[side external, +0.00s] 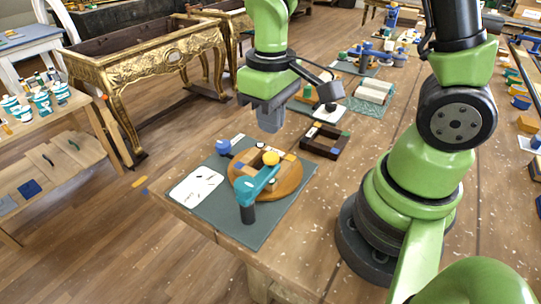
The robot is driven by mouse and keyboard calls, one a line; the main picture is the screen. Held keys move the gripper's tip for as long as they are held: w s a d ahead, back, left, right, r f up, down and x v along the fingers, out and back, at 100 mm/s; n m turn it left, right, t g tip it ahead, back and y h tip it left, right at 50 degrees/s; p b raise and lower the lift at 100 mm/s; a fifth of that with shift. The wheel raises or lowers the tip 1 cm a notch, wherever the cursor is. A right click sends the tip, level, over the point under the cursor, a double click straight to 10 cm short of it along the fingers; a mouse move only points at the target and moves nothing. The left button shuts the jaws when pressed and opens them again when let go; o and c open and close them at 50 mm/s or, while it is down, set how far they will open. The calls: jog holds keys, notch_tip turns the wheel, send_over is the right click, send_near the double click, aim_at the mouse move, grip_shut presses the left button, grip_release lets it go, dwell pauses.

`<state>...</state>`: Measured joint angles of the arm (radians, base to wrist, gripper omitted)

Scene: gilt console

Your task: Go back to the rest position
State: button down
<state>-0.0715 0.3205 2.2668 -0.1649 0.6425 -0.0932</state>
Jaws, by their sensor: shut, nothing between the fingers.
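My gripper (270,120) hangs pointing down above the far part of the grey-green mat (236,232) on the wooden workbench. Its fingers are together and it holds nothing. It is apart from the things below it. On the mat lie a round wooden board (291,181) with a frame on it, a teal tool with a dark end (260,184), a blue knob-like piece (223,147) and a white sheet with dark marks (196,186). A yellow round piece (271,158) sits near the middle of the board.
A dark wooden frame (322,150) lies behind the mat. A green patterned cloth with pale rolls (372,92) and several tools are farther back. A gilt console (150,58) stands on the floor at the left. A shelf with cups (62,92) is at the far left.

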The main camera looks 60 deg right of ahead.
jog(key=shift+r, duration=0.1)
jog(key=s+r+m+t+y, duration=0.1)
jog(key=s+r+m+t, duration=0.1)
jog(key=r, duration=0.5)
jog(key=s+a+r+m+t+y, duration=0.1)
jog(key=s+r+m+t, duration=0.1)
jog(key=s+r+t, duration=0.3)
jog(key=v, duration=0.3)
jog(key=shift+a, duration=0.25)
jog(key=shift+r, duration=0.15)
dwell(0.4)
